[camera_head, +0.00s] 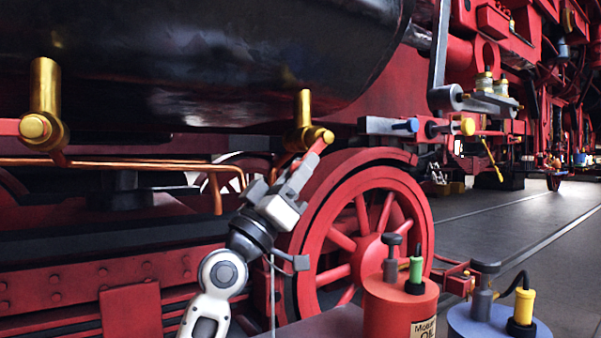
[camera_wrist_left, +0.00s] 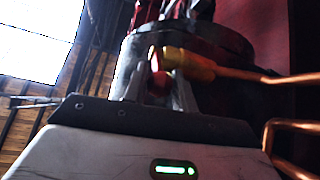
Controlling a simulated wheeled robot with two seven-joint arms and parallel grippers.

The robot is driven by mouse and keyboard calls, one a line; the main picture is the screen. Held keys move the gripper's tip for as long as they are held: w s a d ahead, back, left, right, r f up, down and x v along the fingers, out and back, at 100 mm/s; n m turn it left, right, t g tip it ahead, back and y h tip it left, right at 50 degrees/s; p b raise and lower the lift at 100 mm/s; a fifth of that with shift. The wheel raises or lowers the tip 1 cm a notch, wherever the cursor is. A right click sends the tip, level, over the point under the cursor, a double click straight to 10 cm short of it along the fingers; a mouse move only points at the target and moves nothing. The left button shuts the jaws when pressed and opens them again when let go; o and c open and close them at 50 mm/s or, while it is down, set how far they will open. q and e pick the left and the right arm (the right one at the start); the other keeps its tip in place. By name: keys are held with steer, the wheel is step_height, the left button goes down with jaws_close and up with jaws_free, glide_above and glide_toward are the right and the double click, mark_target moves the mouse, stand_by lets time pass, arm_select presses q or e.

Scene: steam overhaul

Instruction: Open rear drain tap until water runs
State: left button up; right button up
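Two brass drain taps hang under the black cylinder. The left tap (camera_head: 44,108) has a red lever (camera_head: 9,127) pointing level to the left. The right tap (camera_head: 304,118) has a red lever (camera_head: 318,147) slanting down to the left. My left gripper (camera_head: 298,172) is at the lower end of this slanted lever. In the left wrist view the fingers (camera_wrist_left: 160,88) stand on both sides of the red lever and appear shut on it, with the brass tap (camera_wrist_left: 190,65) just beyond. No running water shows at either tap. My right gripper is not in view.
Copper pipes (camera_head: 120,162) run below the cylinder. A red spoked wheel (camera_head: 368,238) stands behind and right of my left arm. A red oil can (camera_head: 400,308) and a blue can (camera_head: 497,322) stand at the front. Floor at the right (camera_head: 500,222) is clear.

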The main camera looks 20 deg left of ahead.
arm_select(q)
steer(key=o, duration=0.3)
steer(key=shift+o, duration=0.2)
steer(key=b+v, duration=0.4)
steer(key=v, duration=1.2)
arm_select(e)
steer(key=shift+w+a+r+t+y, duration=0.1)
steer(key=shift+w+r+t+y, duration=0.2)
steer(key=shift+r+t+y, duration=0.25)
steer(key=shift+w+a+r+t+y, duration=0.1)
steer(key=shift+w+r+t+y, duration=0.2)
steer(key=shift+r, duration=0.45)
